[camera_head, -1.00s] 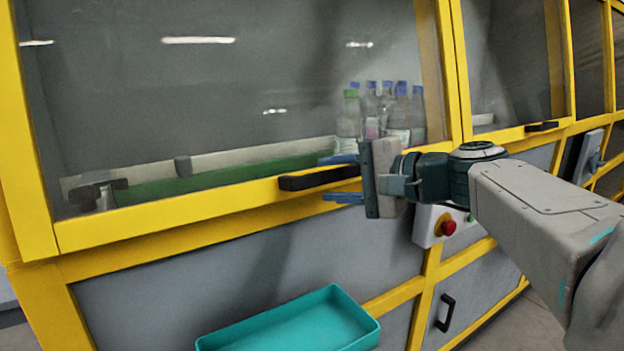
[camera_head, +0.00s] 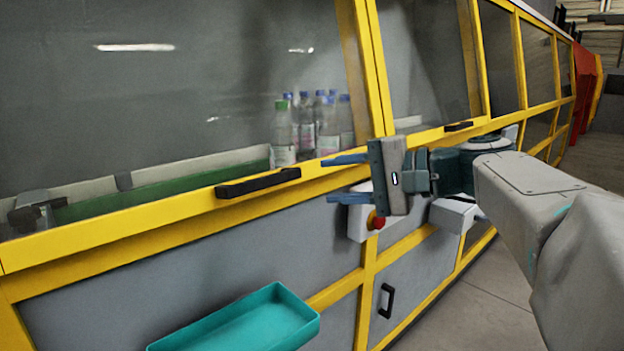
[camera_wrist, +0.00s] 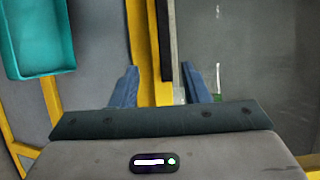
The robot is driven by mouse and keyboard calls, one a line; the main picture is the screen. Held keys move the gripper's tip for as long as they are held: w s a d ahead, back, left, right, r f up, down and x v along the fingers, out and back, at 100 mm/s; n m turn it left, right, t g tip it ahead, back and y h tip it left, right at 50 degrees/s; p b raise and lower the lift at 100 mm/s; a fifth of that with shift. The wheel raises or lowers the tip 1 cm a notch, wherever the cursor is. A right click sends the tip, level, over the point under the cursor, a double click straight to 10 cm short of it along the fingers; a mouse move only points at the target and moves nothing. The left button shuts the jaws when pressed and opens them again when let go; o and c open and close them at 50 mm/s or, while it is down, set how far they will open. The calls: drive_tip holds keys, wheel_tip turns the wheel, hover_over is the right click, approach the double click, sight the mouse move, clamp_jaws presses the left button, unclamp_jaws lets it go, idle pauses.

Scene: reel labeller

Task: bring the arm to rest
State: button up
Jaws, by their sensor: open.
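My gripper (camera_head: 345,178) is open and empty, its two blue fingers apart and pointing left in the head view. It is held in front of the machine's yellow frame, to the right of the black door handle (camera_head: 258,183) and apart from it in the head view. In the wrist view my gripper (camera_wrist: 160,85) shows both fingers spread, with the yellow rail and the dark handle (camera_wrist: 164,42) beyond them. My arm reaches in from the right side of the head view.
A teal tray (camera_head: 240,325) sits low at the front of the machine. A red emergency button (camera_head: 376,221) is just below my gripper. Several bottles (camera_head: 310,128) stand behind the window. A lower door handle (camera_head: 387,300) is near. Floor (camera_head: 470,310) is clear at the lower right.

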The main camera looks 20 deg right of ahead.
drive_tip(key=shift+a, duration=0.15)
drive_tip(key=s+a+f+n+g+h+p, duration=0.6)
drive_tip(key=s+a+n+g+h+p, duration=0.2)
drive_tip(key=p, duration=1.5)
drive_tip(key=shift+s+a+f+n+h, duration=0.2)
drive_tip(key=shift+s+a+n+h, duration=0.85)
drive_tip(key=shift+s, duration=0.55)
drive_tip(key=shift+d, duration=0.15)
